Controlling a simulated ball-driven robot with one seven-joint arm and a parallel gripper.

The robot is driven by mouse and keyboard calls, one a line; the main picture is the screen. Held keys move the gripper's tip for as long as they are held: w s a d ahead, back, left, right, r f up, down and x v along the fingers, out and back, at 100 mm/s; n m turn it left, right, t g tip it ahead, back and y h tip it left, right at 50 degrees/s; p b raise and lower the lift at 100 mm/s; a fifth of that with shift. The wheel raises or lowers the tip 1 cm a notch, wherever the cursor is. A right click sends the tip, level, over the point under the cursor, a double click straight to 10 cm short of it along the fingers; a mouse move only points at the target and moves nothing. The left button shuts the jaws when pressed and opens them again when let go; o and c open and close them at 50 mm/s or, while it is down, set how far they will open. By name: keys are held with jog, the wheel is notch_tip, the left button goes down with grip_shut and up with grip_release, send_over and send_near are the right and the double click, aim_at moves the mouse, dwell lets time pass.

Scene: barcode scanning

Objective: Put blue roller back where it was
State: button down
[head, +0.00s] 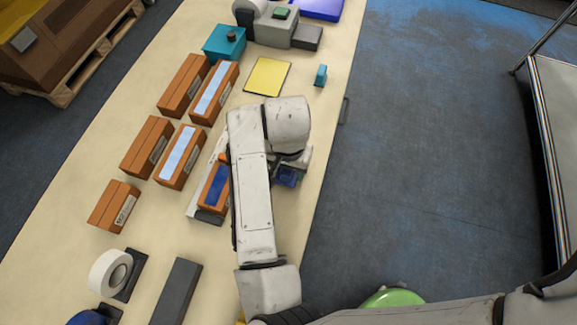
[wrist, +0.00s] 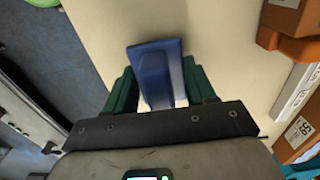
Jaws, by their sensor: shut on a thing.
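The blue roller (wrist: 158,75) sits between the two green fingers of my gripper (wrist: 160,68) in the wrist view. My gripper is shut on it. In the head view the blue roller (head: 287,176) shows near the table's right edge, just right of my forearm. My wrist hides much of the gripper there. I cannot tell whether the roller touches the table or is held above it.
Several brown boxes (head: 146,146) stand on the cream table (head: 80,240) left of my arm. A yellow sheet (head: 267,76) and small teal block (head: 320,75) lie beyond. A white tape roll (head: 110,272) and dark grey bar (head: 176,292) are at the near left.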

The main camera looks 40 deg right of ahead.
jog(key=shift+c, duration=1.9)
grip_release()
jog(key=shift+f, duration=0.3)
